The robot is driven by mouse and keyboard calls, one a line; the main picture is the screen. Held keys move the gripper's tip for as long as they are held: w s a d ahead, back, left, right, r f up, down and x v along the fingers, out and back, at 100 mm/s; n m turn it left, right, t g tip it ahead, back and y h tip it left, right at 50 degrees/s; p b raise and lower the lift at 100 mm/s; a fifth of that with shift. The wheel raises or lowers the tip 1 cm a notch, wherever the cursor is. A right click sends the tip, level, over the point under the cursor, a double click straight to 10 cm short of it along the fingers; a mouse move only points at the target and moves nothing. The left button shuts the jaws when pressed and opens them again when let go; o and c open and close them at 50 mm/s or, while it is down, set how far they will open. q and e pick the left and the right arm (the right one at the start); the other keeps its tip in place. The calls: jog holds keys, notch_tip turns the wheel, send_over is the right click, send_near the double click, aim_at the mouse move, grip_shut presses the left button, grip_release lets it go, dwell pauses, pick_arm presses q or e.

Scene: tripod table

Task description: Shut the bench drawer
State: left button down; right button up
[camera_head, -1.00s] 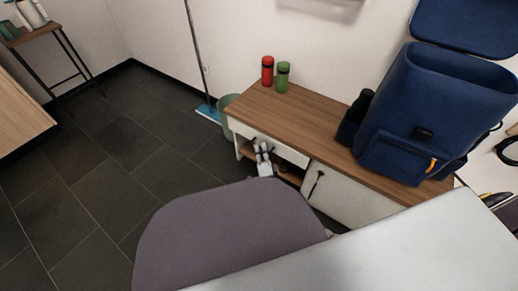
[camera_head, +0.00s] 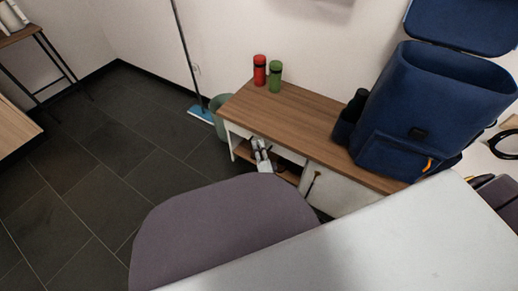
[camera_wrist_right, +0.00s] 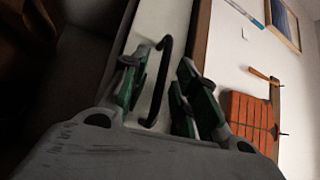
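The bench (camera_head: 290,108) has a brown wooden top and white fronts, and stands against the wall. Its white drawer front (camera_head: 238,130) is under the left part of the top; I cannot tell how far it stands out. My right gripper (camera_head: 262,155) is in front of this drawer and hides part of it. In the right wrist view the gripper (camera_wrist_right: 160,92) is open, with green-padded fingers apart on either side of a dark bar handle (camera_wrist_right: 160,80) on the white drawer front (camera_wrist_right: 172,30). I cannot tell whether a finger touches the handle. My left gripper is not in view.
A red bottle (camera_head: 260,70), a green bottle (camera_head: 275,76) and a blue backpack (camera_head: 405,115) stand on the bench. A purple-grey chair back (camera_head: 220,225) and a white table (camera_head: 370,250) are in the foreground. A bin (camera_head: 219,118) stands left of the bench; floor at left is clear.

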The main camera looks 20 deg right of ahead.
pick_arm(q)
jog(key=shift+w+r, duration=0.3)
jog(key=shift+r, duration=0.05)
pick_arm(e)
jog(key=s+f, duration=0.1)
jog(key=s, duration=0.6)
jog(key=shift+s+a, duration=0.2)
jog(key=shift+a, duration=0.25)
pick_arm(q)
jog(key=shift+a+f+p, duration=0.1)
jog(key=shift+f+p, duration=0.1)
jog(key=shift+p, duration=0.15)
pick_arm(e)
jog(key=shift+f+n, duration=0.1)
jog(key=shift+n, duration=0.2)
